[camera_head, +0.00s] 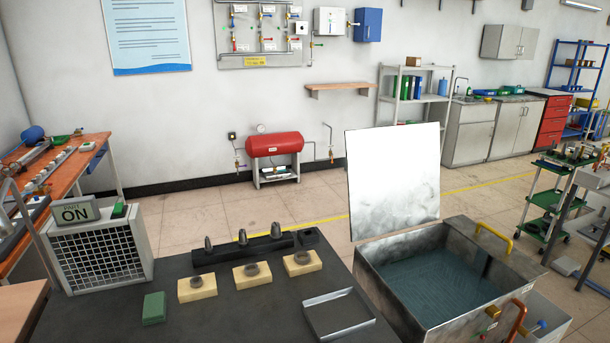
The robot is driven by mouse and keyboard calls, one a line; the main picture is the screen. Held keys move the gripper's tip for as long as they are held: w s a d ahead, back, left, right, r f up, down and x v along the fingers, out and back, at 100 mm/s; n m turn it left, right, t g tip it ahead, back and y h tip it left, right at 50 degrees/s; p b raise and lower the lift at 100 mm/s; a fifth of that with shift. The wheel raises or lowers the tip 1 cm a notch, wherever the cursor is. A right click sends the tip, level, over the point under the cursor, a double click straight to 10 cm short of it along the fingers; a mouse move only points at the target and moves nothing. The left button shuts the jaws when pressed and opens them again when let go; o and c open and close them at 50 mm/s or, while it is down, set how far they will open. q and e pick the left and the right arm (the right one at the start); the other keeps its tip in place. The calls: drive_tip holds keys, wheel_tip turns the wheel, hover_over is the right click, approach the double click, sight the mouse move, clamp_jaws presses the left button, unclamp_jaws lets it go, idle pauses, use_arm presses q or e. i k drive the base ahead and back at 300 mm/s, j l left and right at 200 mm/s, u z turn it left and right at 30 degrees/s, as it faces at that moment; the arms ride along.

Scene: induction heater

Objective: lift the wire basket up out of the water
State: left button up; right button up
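The metal tank (387,303) stands at the lower right and holds dark blue-grey water (440,285). A faint mesh-like pattern shows under the water surface; I cannot make out the wire basket clearly. A yellow handle (494,236) stands up at the tank's far right side, and I cannot tell whether it belongs to the basket. Neither of my grippers is in view.
A white panel (393,180) stands upright behind the tank. An orange-brown pipe (518,318) rises at its front right. The dark table (240,318) left of it bears an empty metal tray (338,318), yellow blocks with rings (252,275), and a green block (154,308).

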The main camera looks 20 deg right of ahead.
sight(489, 244)
drive_tip(key=z, duration=1.75)
drive_tip(key=i+l+u, duration=0.1)
drive_tip(key=u, duration=0.25)
drive_tip(key=i+l+u, duration=0.15)
drive_tip(key=u, duration=0.25)
drive_tip(key=i+l+u, duration=0.1)
drive_tip(key=u, duration=0.25)
